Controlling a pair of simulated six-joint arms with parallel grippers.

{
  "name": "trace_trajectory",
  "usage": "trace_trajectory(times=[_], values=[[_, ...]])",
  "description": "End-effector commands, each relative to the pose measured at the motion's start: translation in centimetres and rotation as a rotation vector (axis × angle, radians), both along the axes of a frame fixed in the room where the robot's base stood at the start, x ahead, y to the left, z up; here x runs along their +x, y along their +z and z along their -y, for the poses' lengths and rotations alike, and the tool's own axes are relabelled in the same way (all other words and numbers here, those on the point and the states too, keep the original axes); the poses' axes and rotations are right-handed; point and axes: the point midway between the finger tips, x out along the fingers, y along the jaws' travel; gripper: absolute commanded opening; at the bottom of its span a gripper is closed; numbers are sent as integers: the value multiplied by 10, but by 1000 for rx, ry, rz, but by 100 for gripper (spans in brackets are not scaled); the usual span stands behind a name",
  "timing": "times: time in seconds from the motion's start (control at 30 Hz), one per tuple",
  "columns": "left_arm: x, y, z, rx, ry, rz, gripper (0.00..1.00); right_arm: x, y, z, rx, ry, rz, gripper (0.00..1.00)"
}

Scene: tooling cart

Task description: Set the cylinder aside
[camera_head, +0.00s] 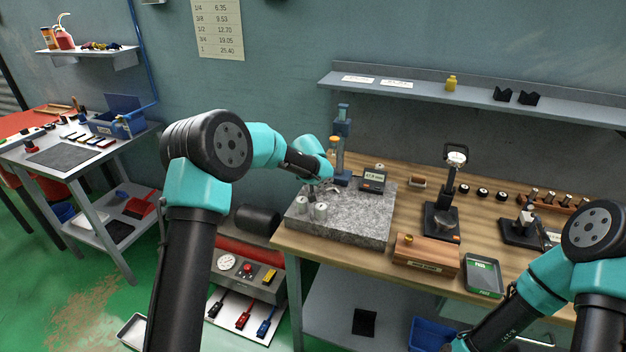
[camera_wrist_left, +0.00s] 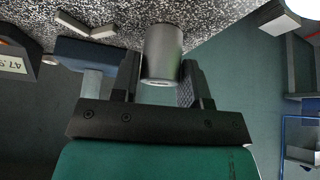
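Short grey metal cylinders stand on the speckled granite plate (camera_head: 358,228); one cylinder (camera_head: 320,212) is near its front left edge. My left gripper (camera_head: 318,187) is over that corner of the plate in the head view. In the left wrist view, a grey cylinder (camera_wrist_left: 162,52) lies between the two fingers of my left gripper (camera_wrist_left: 160,85). The head view is too small to tell which cylinder this is. My right gripper is out of view below the head picture.
A blue height stand (camera_head: 342,145) and a small digital display (camera_head: 373,180) are at the plate's back. A wooden box (camera_head: 426,255) and a dark tray with a green label (camera_head: 497,291) lie right of the plate. A black gauge stand (camera_head: 441,220) stands behind the box.

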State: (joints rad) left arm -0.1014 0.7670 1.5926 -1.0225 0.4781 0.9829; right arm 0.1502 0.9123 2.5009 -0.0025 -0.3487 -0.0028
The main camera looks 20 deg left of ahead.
Motion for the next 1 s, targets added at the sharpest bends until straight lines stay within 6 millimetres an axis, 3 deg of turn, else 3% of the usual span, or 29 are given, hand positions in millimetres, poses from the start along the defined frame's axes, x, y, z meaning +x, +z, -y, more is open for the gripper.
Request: trace_trajectory(times=[0.2,0.57,0.77,1.0], values=[[0,0,0,0,0,0,62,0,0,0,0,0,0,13],[0,4,0,1,-1,1,63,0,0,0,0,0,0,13],[-10,23,1,0,0,3,63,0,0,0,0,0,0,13],[-32,61,3,0,-1,3,63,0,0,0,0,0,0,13]])
